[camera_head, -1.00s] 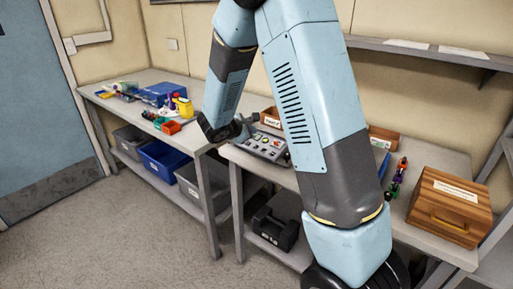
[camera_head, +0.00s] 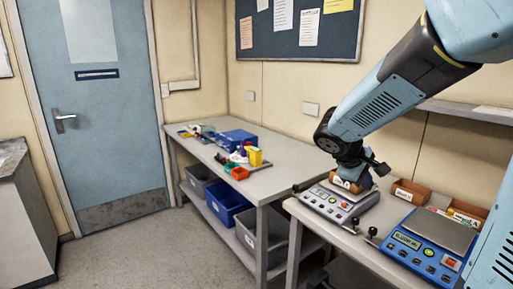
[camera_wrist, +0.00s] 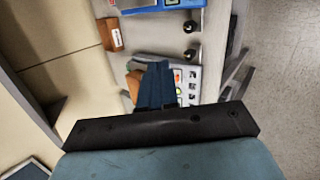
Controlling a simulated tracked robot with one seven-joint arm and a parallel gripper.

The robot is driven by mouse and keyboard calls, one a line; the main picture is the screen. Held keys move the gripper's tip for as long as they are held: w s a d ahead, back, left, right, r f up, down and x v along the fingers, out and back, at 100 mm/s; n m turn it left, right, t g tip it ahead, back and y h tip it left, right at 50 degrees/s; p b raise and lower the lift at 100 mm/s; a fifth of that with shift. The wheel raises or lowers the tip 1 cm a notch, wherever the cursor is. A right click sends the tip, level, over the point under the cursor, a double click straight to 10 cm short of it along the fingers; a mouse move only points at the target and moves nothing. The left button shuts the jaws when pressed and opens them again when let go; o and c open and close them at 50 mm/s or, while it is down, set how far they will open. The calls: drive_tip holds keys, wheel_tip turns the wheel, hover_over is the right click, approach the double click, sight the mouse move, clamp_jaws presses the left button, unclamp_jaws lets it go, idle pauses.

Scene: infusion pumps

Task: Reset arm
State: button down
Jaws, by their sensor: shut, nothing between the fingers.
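My arm comes in from the upper right in the head view. Its end hangs above the grey pump (camera_head: 338,203) on the right-hand bench, and the fingertips cannot be made out clearly there. In the wrist view my gripper (camera_wrist: 155,72) shows dark blue fingers close together and empty. They overlap the grey pump (camera_wrist: 184,82) in that picture. I cannot tell how high they are above it.
A blue pump (camera_head: 427,250) stands to the right on the same bench. Small brown boxes (camera_head: 411,192) sit behind. The left bench (camera_head: 276,186) holds a blue box (camera_head: 236,139) and small coloured items, with bins below. A door (camera_head: 110,105) is at left.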

drive_tip(key=s+a+r+m+y, duration=0.2)
drive_tip(key=s, duration=0.4)
drive_tip(key=s+a+r+m+t+y, duration=0.1)
drive_tip(key=s+a+r+m+y, duration=0.1)
drive_tip(key=s, duration=0.4)
drive_tip(key=s+a+r+m+t+y, duration=0.1)
drive_tip(key=s+r+m+y, duration=0.1)
drive_tip(key=s, duration=0.4)
drive_tip(key=shift+s+a+r+m+y, duration=0.35)
drive_tip(key=shift+m+y, duration=0.25)
drive_tip(key=shift+m, duration=0.2)
